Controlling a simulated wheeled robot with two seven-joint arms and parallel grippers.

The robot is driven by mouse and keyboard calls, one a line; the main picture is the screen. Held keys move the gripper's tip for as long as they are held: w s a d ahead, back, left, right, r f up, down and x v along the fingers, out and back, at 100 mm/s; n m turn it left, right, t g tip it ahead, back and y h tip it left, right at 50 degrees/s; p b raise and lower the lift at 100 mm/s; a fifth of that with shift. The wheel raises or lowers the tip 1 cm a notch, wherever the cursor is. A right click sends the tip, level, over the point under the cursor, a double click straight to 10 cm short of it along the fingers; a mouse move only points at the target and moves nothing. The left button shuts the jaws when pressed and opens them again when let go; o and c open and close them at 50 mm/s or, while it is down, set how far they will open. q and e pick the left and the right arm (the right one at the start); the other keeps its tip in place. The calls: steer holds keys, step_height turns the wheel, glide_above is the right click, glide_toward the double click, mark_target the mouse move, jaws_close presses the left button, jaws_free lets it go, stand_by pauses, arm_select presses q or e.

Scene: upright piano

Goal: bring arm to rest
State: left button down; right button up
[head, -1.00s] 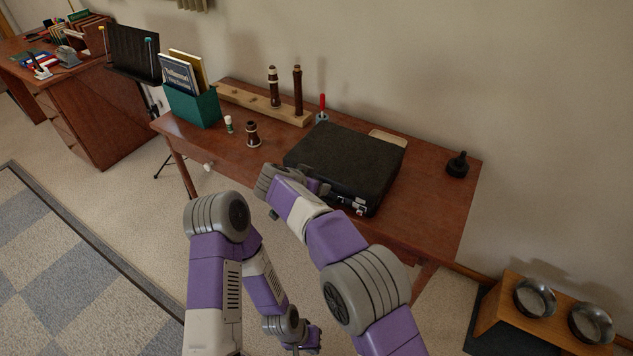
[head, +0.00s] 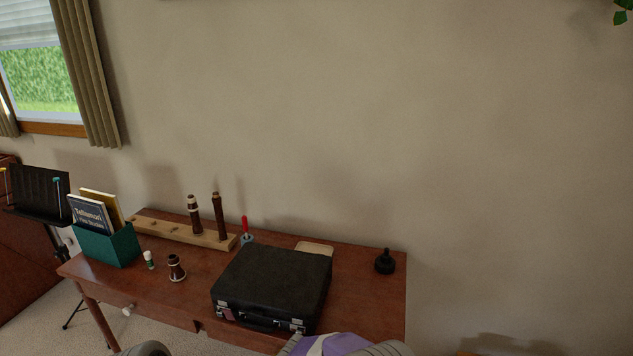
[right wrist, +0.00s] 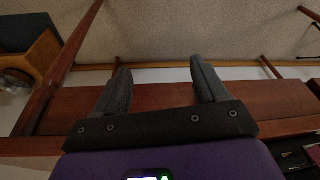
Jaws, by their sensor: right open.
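My right gripper (right wrist: 160,82) shows in the right wrist view with its two dark fingers well apart and nothing between them. It faces the red-brown wooden table (right wrist: 160,100), whose edge and legs cross that view. In the head view only parts of my arms show at the bottom edge, in front of the table (head: 365,310). Both grippers are out of the head view, and my left gripper is not seen at all.
A black case (head: 275,280) lies closed near the table's front edge, close to my right arm. A wooden peg rack (head: 165,229), a teal book box (head: 108,245), dark wooden joints (head: 176,268) and a black stand (head: 385,262) are also on the table.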

steer(key=s+d+f+y+p, duration=0.1)
steer(key=s+d+f, duration=0.1)
steer(key=s+d, duration=0.3)
steer(key=s+d+f+m+g+y+p, duration=0.1)
steer(key=s+d, duration=0.4)
steer(key=s, duration=0.7)
steer(key=s+d+f+m+g+y, duration=0.1)
steer(key=s+d+f, duration=0.2)
steer(key=s+d, duration=0.2)
steer(key=s, duration=0.3)
steer(key=shift+s+d+f+y+p, duration=0.15)
steer(key=shift+s+f+y+p, duration=0.15)
steer(key=shift+y+p, duration=0.1)
